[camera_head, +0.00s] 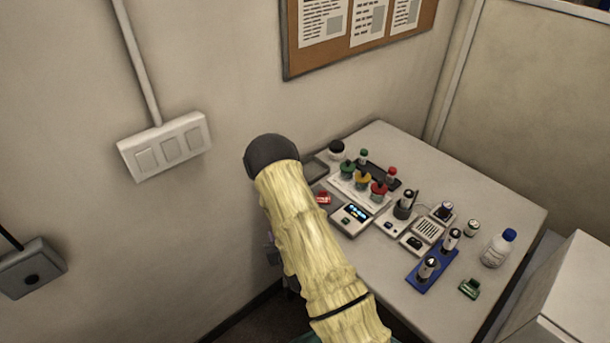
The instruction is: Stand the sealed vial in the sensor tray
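Several small vials with dark caps and white labels stand on the right half of the table. Two vials, a front one (428,267) and a rear one (452,239), stand in a blue rack (418,282). Another vial (445,211) stands on a small white unit behind the rack, and one more (472,228) stands to its right. I cannot tell which vial is the sealed one. A white device with a slotted top (427,231) lies left of the rack; I cannot tell if it is the sensor tray. My gripper is not visible; my yellow-sleeved arm crosses the table's left side.
A white bottle with a blue cap (498,249) and a green item (469,288) are near the right edge. A white cabinet (570,295) stands at front right.

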